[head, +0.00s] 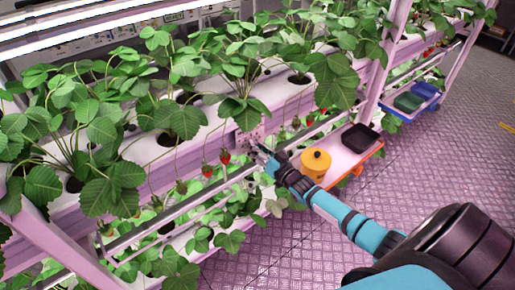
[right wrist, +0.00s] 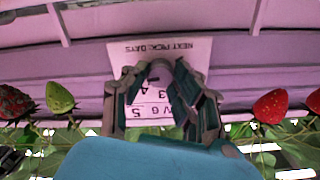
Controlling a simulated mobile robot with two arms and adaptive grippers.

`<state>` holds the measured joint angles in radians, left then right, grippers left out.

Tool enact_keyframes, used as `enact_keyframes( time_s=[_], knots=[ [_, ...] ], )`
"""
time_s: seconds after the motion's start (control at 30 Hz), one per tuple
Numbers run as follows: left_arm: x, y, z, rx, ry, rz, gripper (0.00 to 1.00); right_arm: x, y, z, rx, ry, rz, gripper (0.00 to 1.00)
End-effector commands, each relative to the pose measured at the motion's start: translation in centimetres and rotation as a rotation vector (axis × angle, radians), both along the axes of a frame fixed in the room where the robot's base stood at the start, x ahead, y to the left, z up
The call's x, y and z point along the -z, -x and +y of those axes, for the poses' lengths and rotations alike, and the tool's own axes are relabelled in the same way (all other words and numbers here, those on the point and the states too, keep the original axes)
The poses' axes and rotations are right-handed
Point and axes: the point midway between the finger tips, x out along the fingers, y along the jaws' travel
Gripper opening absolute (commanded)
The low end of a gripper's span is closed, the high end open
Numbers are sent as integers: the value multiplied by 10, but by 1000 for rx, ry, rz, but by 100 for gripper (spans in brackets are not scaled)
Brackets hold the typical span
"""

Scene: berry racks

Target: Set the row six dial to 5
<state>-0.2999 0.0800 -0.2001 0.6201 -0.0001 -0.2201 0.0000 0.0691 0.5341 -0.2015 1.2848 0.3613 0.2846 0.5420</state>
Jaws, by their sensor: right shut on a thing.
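A pale label plate (right wrist: 190,50) sits on the pink rack front in the right wrist view, upside down, reading "NEXT PICK: DAYS" and, partly covered, row 6. Where the dial points cannot be told. In the head view the plate (head: 246,139) shows small on the gutter front, with my right gripper (head: 262,151) against it. My left gripper is not in view.
Strawberries (head: 225,156) hang beside the plate, and red and green ones (right wrist: 270,105) flank my gripper. The aisle floor (head: 440,130) is clear.

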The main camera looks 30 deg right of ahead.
Motion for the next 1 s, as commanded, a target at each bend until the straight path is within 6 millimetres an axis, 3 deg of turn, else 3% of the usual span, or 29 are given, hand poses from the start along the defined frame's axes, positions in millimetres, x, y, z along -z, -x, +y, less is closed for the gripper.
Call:
enact_keyframes(
  time_s=[0.03,0.2,0.57,1.0],
  knots=[
    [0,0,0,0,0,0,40,3,1,1,-1,0,6,29],
    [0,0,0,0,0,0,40,2,1,1,0,1,4,50],
    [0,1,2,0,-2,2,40,2,7,0,0,1,3,50],
    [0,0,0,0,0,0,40,3,89,-6,-1,0,6,50]
  ],
)
